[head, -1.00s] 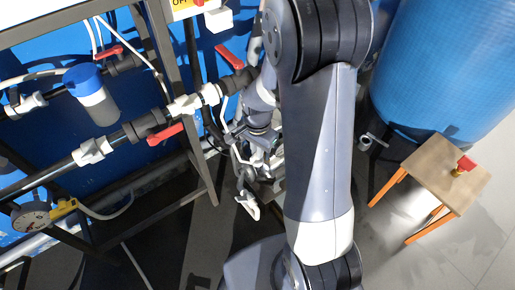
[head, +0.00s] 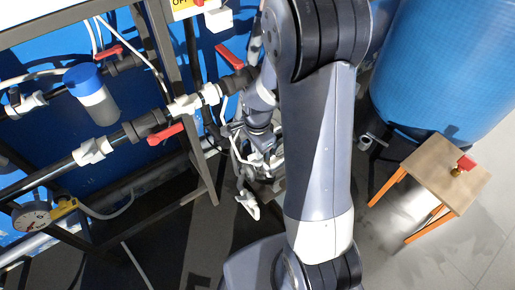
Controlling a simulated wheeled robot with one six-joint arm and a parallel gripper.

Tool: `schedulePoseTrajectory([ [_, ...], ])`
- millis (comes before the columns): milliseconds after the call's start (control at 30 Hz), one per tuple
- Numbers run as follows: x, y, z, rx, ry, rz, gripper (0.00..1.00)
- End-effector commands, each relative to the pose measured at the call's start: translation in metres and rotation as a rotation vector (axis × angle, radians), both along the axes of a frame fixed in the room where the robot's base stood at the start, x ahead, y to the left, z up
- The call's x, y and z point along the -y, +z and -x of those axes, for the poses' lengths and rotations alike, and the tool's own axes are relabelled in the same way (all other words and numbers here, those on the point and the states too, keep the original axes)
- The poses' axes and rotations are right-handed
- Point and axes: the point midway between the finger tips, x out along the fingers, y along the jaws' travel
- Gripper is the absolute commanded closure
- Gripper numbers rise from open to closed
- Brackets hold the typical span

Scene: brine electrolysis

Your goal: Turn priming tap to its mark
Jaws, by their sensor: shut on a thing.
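My gripper (head: 260,168) points down beside the frame's right leg, low near the floor, partly behind my own arm. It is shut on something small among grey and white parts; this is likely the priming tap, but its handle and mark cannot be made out. A white piece (head: 248,205) shows just below the gripper.
Red-handled valves (head: 165,134) (head: 229,54) sit on the dark pipes at left. A filter with a blue cap (head: 92,92) and a gauge (head: 32,216) are there too.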

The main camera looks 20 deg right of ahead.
Motion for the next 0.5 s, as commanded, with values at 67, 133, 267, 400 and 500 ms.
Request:
schedulePoseTrajectory([
  [67,-0.0001,0.0002,-0.0002,0.001,-0.002,0.000,1.00],
  [133,-0.0001,0.0002,-0.0002,0.001,-0.002,0.000,0.88],
  [267,-0.0001,0.0002,-0.0002,0.001,-0.001,0.000,0.77],
  [400,0.0001,0.0002,-0.0001,0.001,-0.001,0.000,0.69],
  [500,0.0000,0.0001,-0.0001,0.001,0.000,0.000,0.69],
])
